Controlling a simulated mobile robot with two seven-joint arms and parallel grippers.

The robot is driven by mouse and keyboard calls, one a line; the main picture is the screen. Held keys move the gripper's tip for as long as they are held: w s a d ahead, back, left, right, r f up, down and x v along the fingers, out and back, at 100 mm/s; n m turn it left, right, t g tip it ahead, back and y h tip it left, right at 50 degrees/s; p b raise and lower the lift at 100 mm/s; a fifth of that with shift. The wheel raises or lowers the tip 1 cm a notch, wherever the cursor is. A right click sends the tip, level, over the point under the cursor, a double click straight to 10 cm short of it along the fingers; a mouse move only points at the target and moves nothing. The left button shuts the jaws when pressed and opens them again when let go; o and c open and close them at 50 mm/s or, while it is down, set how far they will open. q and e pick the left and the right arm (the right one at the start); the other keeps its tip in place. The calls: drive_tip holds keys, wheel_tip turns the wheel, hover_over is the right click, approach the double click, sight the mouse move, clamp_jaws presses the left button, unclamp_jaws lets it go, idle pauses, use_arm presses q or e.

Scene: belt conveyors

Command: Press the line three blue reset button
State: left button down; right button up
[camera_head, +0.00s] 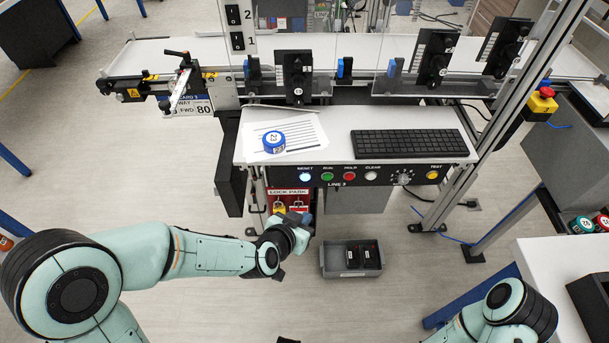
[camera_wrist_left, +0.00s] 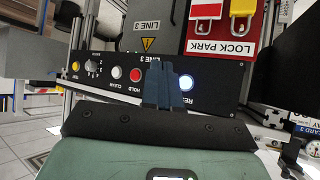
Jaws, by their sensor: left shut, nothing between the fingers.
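The line three panel (camera_head: 387,181) is a black strip under the desk's front edge. Its reset button (camera_head: 305,177) is at the left end and glows blue-white. In the left wrist view the lit reset button (camera_wrist_left: 186,82) is just right of my fingertips. My left gripper (camera_head: 306,219) is shut and empty, below the panel's left end in the head view. In the left wrist view its closed fingers (camera_wrist_left: 163,68) overlap the panel between the hold and reset buttons, where the run button is hidden. Contact cannot be told.
Beside reset are the green run (camera_head: 327,176), red hold (camera_head: 350,175) and white clear (camera_head: 371,174) buttons. A red lock park board (camera_head: 288,194) hangs below. A grey bin (camera_head: 327,261) is on the floor. A keyboard (camera_head: 408,143) lies on the desk.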

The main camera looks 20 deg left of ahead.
sight(305, 178)
use_arm(q)
drive_tip(key=w+a, duration=0.2)
drive_tip(key=w, duration=0.6)
drive_tip(key=shift+w+a, duration=0.25)
idle(2.1)
drive_tip(key=shift+w+a, duration=0.1)
drive_tip(key=shift+w, duration=0.3)
drive_tip(key=shift+w+a, duration=0.1)
drive_tip(key=shift+w, duration=0.25)
idle(0.8)
drive_tip(key=shift+s, duration=0.15)
drive_tip(key=shift+s+d, duration=0.2)
drive_tip(key=shift+s, duration=0.4)
